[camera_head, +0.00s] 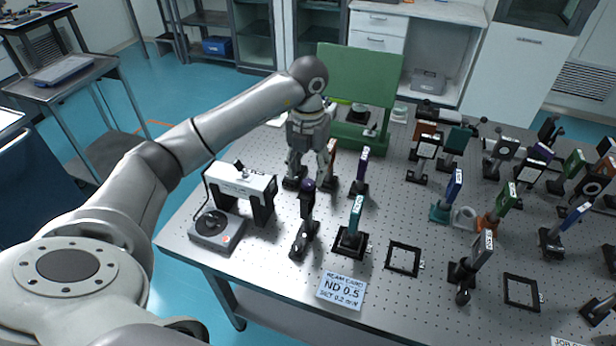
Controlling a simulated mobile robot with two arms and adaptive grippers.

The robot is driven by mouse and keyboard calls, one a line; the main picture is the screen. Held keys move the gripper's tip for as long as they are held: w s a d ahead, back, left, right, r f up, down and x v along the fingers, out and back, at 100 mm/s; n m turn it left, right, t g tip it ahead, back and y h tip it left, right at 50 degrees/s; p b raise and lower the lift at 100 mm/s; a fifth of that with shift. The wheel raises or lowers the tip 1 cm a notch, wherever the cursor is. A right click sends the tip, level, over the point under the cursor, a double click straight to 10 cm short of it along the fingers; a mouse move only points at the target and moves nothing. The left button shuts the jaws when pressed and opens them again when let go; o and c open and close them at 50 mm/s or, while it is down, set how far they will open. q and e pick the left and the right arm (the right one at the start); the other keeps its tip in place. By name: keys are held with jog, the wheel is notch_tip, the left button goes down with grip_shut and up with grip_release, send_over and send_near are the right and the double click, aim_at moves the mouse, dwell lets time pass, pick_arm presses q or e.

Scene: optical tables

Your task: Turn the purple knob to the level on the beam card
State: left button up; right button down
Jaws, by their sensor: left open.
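The purple knob (308,185) sits on top of a dark upright mount near the front left of the optical table. The beam card (342,290) lies at the table's front edge and reads "ND 0.5", with a smaller line below that is hard to read. My left gripper (309,176) points down with its fingers apart, one on either side of the knob in the picture. I cannot tell whether it is above or behind the knob, and no contact shows. Any scale on the knob is too small to read. My right gripper is not in view.
A white-topped bridge-shaped device (241,180) and a grey box with a dial (216,229) stand left of the knob. A teal-plated mount (353,222) stands close on its right. A green panel (358,75) stands behind. Several mounts crowd the table's right side.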

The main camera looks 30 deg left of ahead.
aim_at(308, 182)
pick_arm(q)
notch_tip(308, 182, up, 8)
jog(key=shift+r, duration=0.15)
dwell(0.6)
